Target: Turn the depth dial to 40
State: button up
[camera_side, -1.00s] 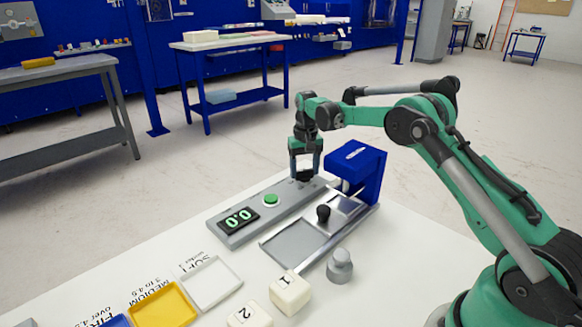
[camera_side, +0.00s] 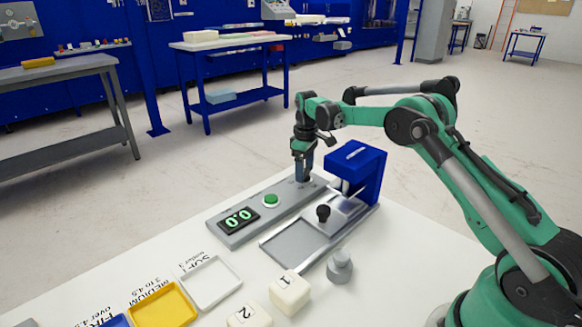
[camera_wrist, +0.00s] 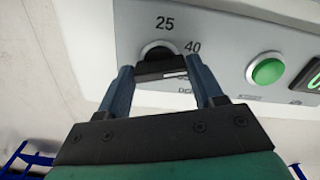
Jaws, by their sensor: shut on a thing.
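The depth dial (camera_wrist: 158,68) is a black knob on the grey control panel (camera_wrist: 225,35). In the wrist view the marks 25 and 40 show just above it and to its upper right. My gripper (camera_wrist: 161,76) is shut on the dial, with one blue-grey finger on each side. A short white line shows on the right part of the knob, but I cannot tell exactly which mark it points to. In the side view my gripper (camera_side: 303,178) points down at the panel's far end, seen nearly edge-on, and hides the dial.
A green button (camera_side: 271,199) and a display (camera_side: 239,218) reading 0.0 are on the same panel. A blue press (camera_side: 360,172) stands close to the right of my gripper. Numbered white blocks (camera_side: 290,292) and coloured trays (camera_side: 163,305) lie at the front.

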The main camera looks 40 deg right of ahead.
jog(key=shift+n, duration=1.1)
jog(key=o, duration=1.3)
jog(key=shift+r, duration=2.85)
